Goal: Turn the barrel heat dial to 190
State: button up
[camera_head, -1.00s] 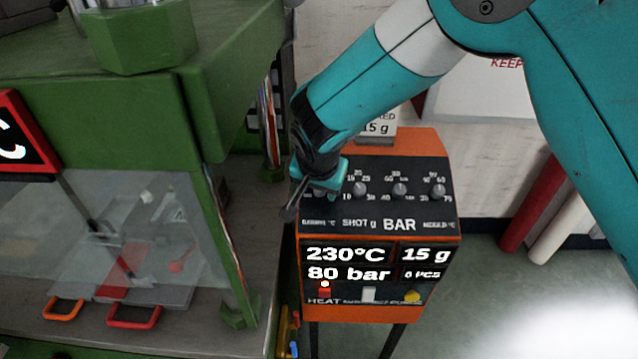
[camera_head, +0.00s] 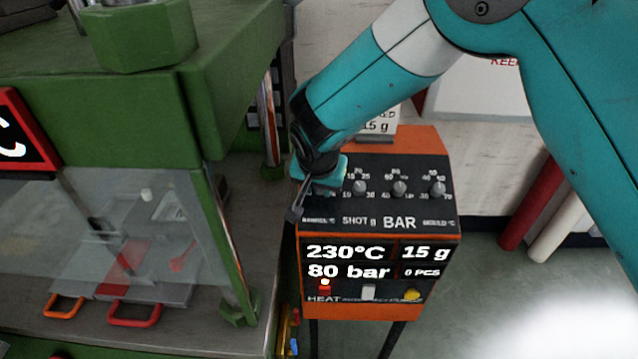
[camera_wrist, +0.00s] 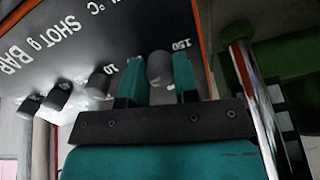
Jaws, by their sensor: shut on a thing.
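The barrel heat dial (camera_wrist: 159,68) is a grey knob at the end of the dial row, with "150" printed beside it in the wrist view. My gripper (camera_wrist: 160,78) has one teal finger on each side of this knob and is shut on it. In the head view my gripper (camera_head: 297,212) is over the left end of the sloped dial panel (camera_head: 428,214) and hides the barrel dial. The display (camera_head: 346,254) below reads 230°C, 15 g, 80 bar and 0 PCS.
Three other dials stand to the right: shot (camera_head: 360,187), bar (camera_head: 399,188) and mould (camera_head: 438,187). A lit red heat button (camera_head: 325,291), a white one and a yellow one (camera_head: 412,295) are below the display. The green press (camera_head: 230,90) stands close on the left.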

jog(key=n, duration=0.7)
jog(key=shift+n+p, duration=0.35)
jog(key=shift+n, duration=0.05)
jog(key=n, duration=0.3)
jog(key=n+p, duration=0.1)
jog(key=n, duration=0.2)
jog(key=shift+w+n+t+h, duration=0.1)
jog(key=shift+n+t+h, duration=0.2)
jog(key=shift+n, duration=0.1)
jog(key=o, duration=0.9)
jog(key=b+v, duration=0.2)
jog(key=v, duration=1.5)
jog(key=shift+r, duration=0.25)
